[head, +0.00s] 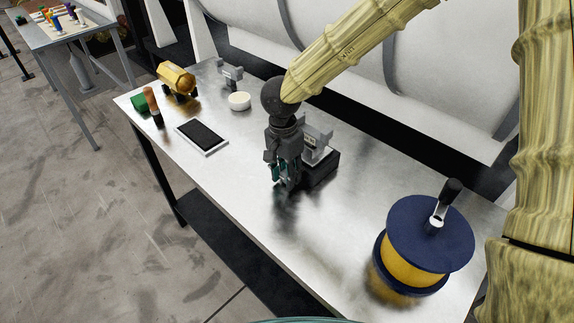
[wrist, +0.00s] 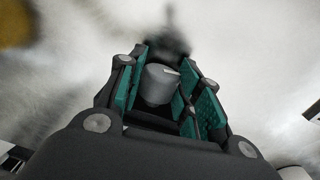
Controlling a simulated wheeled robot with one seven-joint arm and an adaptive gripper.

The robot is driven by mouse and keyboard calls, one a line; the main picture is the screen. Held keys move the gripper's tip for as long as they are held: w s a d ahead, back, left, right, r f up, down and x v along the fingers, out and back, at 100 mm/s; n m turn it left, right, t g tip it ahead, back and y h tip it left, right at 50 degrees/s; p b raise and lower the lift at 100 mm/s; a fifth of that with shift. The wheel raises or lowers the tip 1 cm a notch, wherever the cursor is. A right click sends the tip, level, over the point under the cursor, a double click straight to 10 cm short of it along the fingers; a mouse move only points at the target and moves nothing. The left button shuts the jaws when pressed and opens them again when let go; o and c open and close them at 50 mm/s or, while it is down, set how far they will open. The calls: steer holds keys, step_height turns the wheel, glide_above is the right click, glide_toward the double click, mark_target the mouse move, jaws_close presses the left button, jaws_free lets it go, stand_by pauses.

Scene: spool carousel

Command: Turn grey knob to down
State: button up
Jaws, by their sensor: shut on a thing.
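The grey knob (wrist: 160,84) shows in the wrist view between the teal finger pads, a short round cylinder with a small light mark on its top near the right edge. My gripper (wrist: 158,92) is shut on it, with pads at its left and right sides. In the head view my gripper (head: 284,183) points down at the middle of the metal table, in front of a dark box-like device (head: 320,172). The knob is hidden there by the fingers.
On the metal table (head: 250,215) a blue and yellow spool (head: 425,232) with a crank stands at right. A phone-like tablet (head: 202,136), a white disc (head: 239,101), a yellow cylinder (head: 176,78) and a green block (head: 140,103) lie at left. The front middle is clear.

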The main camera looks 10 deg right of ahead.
steer(key=shift+w+r+g+h+p, duration=0.25)
steer(key=shift+g+h+p, duration=0.35)
steer(key=shift+p, duration=1.85)
steer(key=shift+f+g+p, duration=0.15)
steer(key=shift+g+p, duration=0.15)
steer(key=shift+p, duration=0.25)
steer(key=o, duration=1)
steer(key=shift+f, duration=0.1)
steer(key=shift+s, duration=0.1)
steer(key=v, duration=1.2)
